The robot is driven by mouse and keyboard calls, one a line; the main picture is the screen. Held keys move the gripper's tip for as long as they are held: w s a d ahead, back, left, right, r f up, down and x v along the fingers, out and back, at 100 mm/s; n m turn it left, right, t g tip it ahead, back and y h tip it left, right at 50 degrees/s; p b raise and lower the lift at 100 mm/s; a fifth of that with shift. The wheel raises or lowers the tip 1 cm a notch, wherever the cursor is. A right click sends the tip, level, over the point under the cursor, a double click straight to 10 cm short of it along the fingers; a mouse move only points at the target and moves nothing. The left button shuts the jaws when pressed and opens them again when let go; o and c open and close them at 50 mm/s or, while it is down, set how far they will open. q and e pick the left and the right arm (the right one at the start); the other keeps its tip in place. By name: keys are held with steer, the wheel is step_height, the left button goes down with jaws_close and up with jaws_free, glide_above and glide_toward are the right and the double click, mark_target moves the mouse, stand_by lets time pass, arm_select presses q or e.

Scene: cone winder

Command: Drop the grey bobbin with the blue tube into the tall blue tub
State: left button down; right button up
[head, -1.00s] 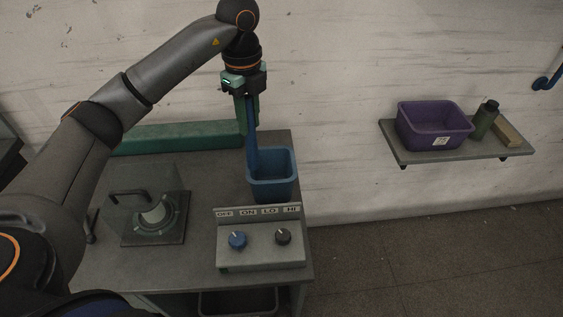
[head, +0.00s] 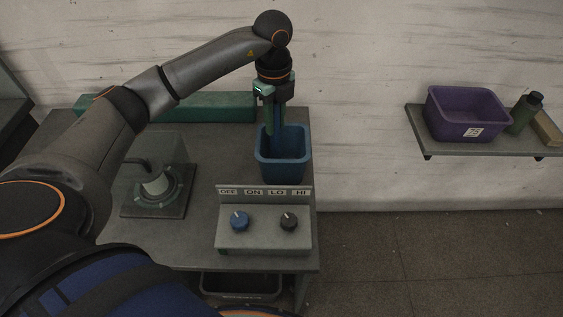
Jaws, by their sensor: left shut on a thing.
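The tall blue tub (head: 284,171) stands on the grey bench behind the knob panel. My left gripper (head: 275,134) points down over the tub, its fingertips at or inside the tub's mouth. It is shut on a blue tube, seen as a narrow blue strip (head: 275,114) between the fingers. The lower end of the tube is inside the tub and hidden by its wall. I cannot make out the grey body of the bobbin. My right gripper is not in view.
A panel (head: 263,236) with a blue and a dark knob stands in front of the tub. A clear-guarded winder with a pale cone (head: 155,184) is at left. A long green box (head: 205,107) lies behind. A wall shelf (head: 480,146) holds a purple bin (head: 466,113) and a bottle.

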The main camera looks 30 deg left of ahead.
arm_select(q)
steer(key=shift+f, duration=0.3)
steer(key=c, duration=0.6)
jaws_free()
step_height(320, 180, up, 12)
steer(key=shift+r+p, duration=0.25)
steer(key=shift+p, duration=0.1)
